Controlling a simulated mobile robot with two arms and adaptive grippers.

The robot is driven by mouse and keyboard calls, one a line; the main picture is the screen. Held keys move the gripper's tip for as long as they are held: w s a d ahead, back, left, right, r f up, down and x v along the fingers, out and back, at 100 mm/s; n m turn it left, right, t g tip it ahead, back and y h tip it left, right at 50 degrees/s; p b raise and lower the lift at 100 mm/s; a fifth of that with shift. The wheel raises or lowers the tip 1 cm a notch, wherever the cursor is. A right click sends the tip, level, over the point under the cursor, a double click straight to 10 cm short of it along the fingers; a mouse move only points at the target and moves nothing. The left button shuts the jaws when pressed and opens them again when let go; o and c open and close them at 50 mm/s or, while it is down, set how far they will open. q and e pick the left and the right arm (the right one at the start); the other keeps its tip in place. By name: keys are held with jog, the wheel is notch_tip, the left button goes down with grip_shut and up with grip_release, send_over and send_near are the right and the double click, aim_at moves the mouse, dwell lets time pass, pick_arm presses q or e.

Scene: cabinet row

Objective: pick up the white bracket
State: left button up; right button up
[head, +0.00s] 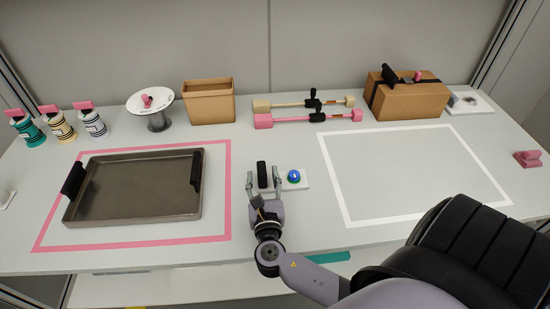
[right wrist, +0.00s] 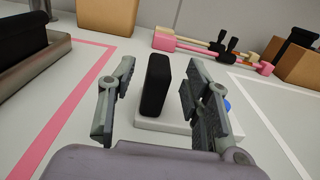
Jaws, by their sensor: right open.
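A low white bracket (head: 302,186) lies on the table between the two outlined areas. It carries an upright black block (head: 262,175) at its left and a blue round knob (head: 294,176) at its right. My right gripper (head: 264,172) is open, with its fingers on either side of the black block. In the right wrist view, the black block (right wrist: 155,85) stands between the open fingers (right wrist: 160,65), with gaps on both sides. The white base (right wrist: 178,127) shows below it, and the right finger hides most of the blue knob. My left gripper is not in view.
A grey tray (head: 140,211) with black handles sits in the pink outline at left. The white outline (head: 345,190) at right encloses bare table. Behind stand pink and cream bars (head: 290,118), an open box (head: 208,105) and a closed carton (head: 410,102).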

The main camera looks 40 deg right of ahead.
aim_at(261, 162)
jog(key=x, duration=0.4)
jog(key=shift+f, duration=0.25)
jog(key=shift+c, duration=0.6)
jog(key=shift+a, duration=0.1)
grip_shut()
jog(key=shift+r, duration=0.1)
